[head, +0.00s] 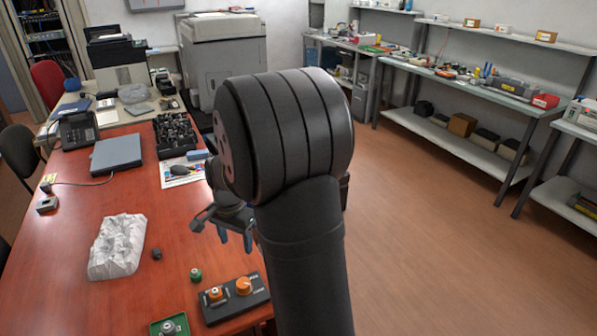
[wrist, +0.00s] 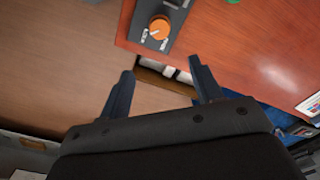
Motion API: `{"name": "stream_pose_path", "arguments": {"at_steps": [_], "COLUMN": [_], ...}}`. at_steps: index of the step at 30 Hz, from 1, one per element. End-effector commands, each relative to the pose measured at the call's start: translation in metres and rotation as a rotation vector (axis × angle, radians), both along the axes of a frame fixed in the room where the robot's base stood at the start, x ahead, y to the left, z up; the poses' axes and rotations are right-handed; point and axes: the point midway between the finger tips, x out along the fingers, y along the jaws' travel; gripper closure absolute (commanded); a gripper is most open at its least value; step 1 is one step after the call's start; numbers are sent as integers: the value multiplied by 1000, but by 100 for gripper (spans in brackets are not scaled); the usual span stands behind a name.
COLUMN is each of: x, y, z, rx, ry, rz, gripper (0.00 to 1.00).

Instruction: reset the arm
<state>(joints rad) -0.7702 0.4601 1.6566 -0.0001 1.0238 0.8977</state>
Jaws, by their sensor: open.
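My gripper (head: 236,240) hangs over the right part of the red-brown table (head: 110,195) in the head view, partly hidden behind my own arm. In the wrist view my gripper (wrist: 160,82) shows two dark fingers spread apart with nothing between them. Below the fingers the wrist view shows the table's edge and the floor. A dark control box (head: 236,297) with orange knobs stands near the table's right edge, and it also shows at the top of the wrist view (wrist: 157,28).
A crumpled whitish block (head: 117,247), a small dark piece (head: 157,254), a green-based knob (head: 196,275) and a green item (head: 170,326) are on the table. A grey laptop-like slab (head: 116,153) and a black rack of parts (head: 175,135) lie farther back. Open floor (head: 430,240) is to the right.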

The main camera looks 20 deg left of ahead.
Motion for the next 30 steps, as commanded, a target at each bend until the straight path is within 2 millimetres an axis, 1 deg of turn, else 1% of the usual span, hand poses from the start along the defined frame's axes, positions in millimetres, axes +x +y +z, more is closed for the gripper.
{"name": "stream_pose_path", "arguments": {"at_steps": [5, 8, 11, 21, 30], "x": [0, 0, 0, -1, -1], "y": [0, 0, 0, -1, -1], "z": [-5, -15, -32, -99, -150], "rx": [-2, -2, -4, -4, -3], "ry": [1, 2, 3, 3, 3], "rz": [0, 0, 0, 0, 0], "gripper": [41, 41, 41, 41, 41]}}
